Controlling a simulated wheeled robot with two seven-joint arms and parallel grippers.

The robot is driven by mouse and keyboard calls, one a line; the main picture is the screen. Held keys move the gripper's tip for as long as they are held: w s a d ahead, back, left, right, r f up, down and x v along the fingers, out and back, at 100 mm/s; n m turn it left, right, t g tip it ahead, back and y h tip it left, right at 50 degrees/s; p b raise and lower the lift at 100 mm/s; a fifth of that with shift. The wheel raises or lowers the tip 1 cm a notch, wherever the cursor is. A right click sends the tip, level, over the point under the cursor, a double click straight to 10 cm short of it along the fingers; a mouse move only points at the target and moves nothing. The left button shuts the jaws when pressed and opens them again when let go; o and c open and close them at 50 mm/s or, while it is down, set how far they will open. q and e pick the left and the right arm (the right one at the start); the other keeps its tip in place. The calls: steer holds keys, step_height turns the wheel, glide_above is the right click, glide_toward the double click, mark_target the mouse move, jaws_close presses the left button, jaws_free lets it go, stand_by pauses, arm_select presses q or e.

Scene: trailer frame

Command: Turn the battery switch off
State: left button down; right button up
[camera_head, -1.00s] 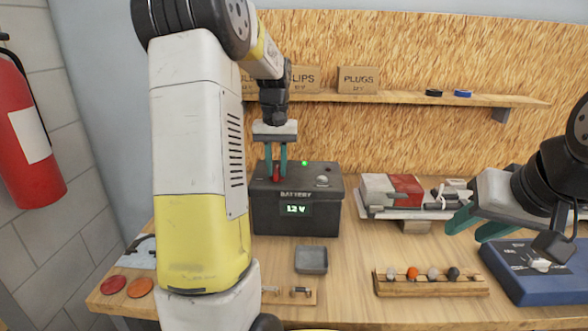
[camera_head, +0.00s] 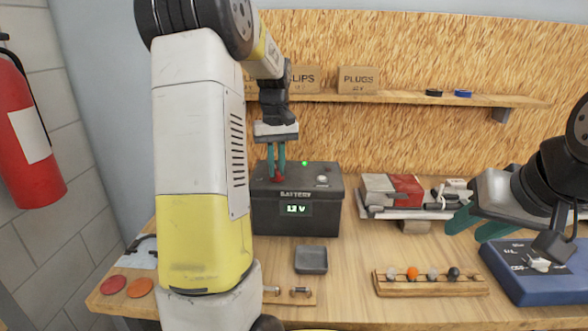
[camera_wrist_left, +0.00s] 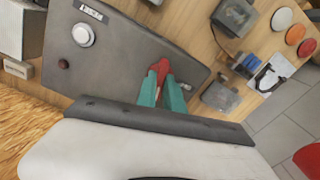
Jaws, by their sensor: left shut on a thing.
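The battery (camera_head: 295,222) is a dark grey box with a lit display, at the back of the bench. Its red switch handle (camera_head: 279,178) is on top, towards the left. My left gripper (camera_head: 277,172) reaches down from above and is shut on this handle. The left wrist view shows the teal fingertips (camera_wrist_left: 162,90) around the red handle (camera_wrist_left: 160,68). A green light (camera_head: 305,163) glows on the battery top in the head view. In the wrist view a dark reddish spot (camera_wrist_left: 63,64) shows there. My right gripper (camera_head: 468,227) is open and empty, far right of the battery.
A silver round terminal (camera_head: 322,180) is on the battery top. A small grey tray (camera_head: 311,260) lies in front. A wooden rack with several knobs (camera_head: 430,287) and a blue panel (camera_head: 540,285) are at the right. A shelf (camera_head: 400,98) runs behind, above the battery.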

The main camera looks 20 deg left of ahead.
arm_select(q)
steer(key=shift+n, duration=0.9)
steer(key=n, duration=1)
steer(key=shift+r, duration=0.1)
steer(key=shift+n, duration=0.3)
steer(key=n, duration=0.2)
steer(key=shift+n, duration=0.4)
steer(key=c, duration=1.4)
jaws_free()
